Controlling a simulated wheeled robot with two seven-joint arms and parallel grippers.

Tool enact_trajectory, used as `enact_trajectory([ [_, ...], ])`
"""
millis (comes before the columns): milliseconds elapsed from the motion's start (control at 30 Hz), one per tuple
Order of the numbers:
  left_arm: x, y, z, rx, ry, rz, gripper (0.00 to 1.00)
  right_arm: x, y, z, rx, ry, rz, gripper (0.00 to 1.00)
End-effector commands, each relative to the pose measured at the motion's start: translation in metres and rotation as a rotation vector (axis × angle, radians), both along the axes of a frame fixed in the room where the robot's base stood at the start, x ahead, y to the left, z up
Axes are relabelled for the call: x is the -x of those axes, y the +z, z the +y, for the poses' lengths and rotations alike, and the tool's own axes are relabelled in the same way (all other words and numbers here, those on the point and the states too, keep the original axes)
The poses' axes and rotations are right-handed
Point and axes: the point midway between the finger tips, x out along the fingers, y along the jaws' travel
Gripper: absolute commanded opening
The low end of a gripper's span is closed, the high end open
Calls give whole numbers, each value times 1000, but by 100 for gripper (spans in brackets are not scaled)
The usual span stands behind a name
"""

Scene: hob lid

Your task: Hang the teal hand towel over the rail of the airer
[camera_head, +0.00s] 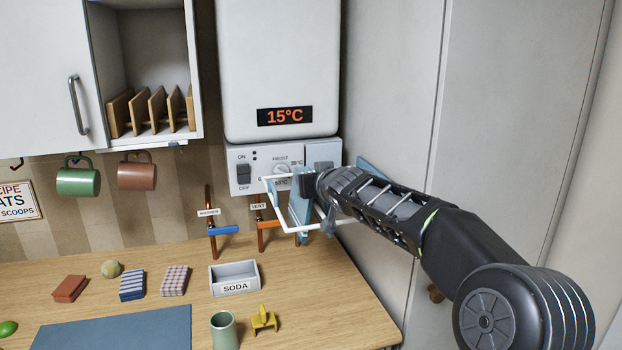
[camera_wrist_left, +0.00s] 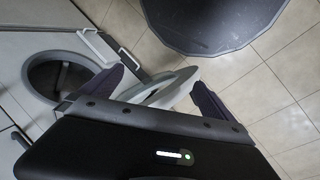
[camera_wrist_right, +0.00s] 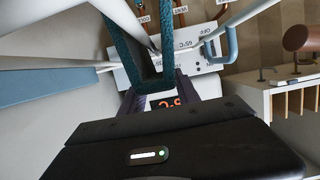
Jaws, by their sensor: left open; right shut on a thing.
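The teal hand towel (camera_wrist_right: 126,45) is folded over, with its fold in the jaws of my right gripper (camera_wrist_right: 158,88) and two flaps leading away in the right wrist view. In the head view the towel (camera_head: 299,208) hangs below my right gripper (camera_head: 308,184), among the airer's white bars (camera_head: 310,228). The airer also shows in the right wrist view, with white bars and light blue parts (camera_wrist_right: 45,88). A white bar runs close to the flaps; whether it lies between them I cannot tell. My left gripper (camera_wrist_left: 160,80) is open and empty, outside the head view.
A boiler (camera_head: 279,70) and its control panel (camera_head: 262,168) are behind the airer. Pipes with a blue lever (camera_head: 224,230) and an orange lever stand left of it. The wooden counter (camera_head: 335,300) holds a soda tray (camera_head: 234,279), a cup and several small items.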

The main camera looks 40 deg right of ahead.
Motion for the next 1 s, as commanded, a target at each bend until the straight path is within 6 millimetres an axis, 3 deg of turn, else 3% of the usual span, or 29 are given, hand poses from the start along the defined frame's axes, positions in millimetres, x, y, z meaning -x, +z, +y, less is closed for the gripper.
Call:
enact_trajectory([
  [33, -1, -10, 0, 2, 0, -3, 100, -1, -10, 0, 0, 1, -2, 0],
  [300, -3, -23, -2, 7, -3, -10, 100, -3, -26, -2, 0, 2, -2, 0],
  [733, -3, -24, -2, 7, -3, -11, 100, -3, -28, -2, 0, 2, -2, 0],
  [767, -3, -24, -2, 7, -3, -11, 100, -3, -28, -2, 0, 2, -2, 40],
  [1000, -4, -24, -2, 7, -3, -11, 100, -3, -28, -2, 0, 2, -1, 60],
])
